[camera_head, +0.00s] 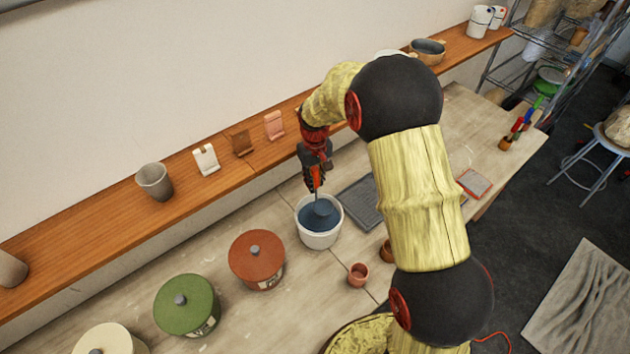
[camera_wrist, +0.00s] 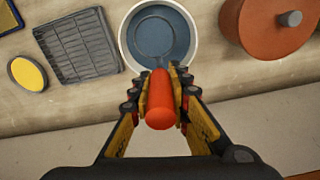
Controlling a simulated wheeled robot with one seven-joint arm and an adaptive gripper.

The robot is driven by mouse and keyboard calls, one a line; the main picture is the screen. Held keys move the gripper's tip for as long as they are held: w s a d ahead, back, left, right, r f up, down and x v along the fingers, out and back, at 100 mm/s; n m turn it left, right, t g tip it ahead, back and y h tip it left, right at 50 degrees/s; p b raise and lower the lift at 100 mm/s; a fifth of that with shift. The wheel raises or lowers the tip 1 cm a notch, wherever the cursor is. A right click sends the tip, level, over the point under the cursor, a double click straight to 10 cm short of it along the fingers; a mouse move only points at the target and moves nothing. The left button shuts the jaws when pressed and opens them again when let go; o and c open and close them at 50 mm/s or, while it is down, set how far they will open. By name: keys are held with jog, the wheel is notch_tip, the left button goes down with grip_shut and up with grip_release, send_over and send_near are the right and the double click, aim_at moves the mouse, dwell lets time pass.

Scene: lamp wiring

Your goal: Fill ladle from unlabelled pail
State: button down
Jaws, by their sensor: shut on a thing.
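A white pail (camera_head: 318,237) without a visible label stands on the worktable, open, with dark blue liquid (camera_head: 320,214) inside. It also shows at the top of the wrist view, its white rim (camera_wrist: 125,38) around the blue liquid (camera_wrist: 180,42). My gripper (camera_head: 316,178) is above the pail and shut on the red-orange handle of the ladle (camera_wrist: 160,100). The ladle's thin shaft points down into the pail. Its round bowl (camera_wrist: 155,38) is within the rim and looks blue inside; I cannot tell how deep it sits.
Lidded pails in terracotta (camera_head: 257,256), green (camera_head: 187,303) and cream (camera_head: 110,341) stand left of the white pail. A dark ribbed tray (camera_head: 361,203) lies to its right, and a small terracotta cup (camera_head: 358,273) in front. A wooden shelf (camera_head: 100,225) runs behind.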

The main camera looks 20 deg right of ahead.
aim_at(315, 175)
jog(key=shift+r+p, duration=0.7)
jog(key=shift+r, duration=0.85)
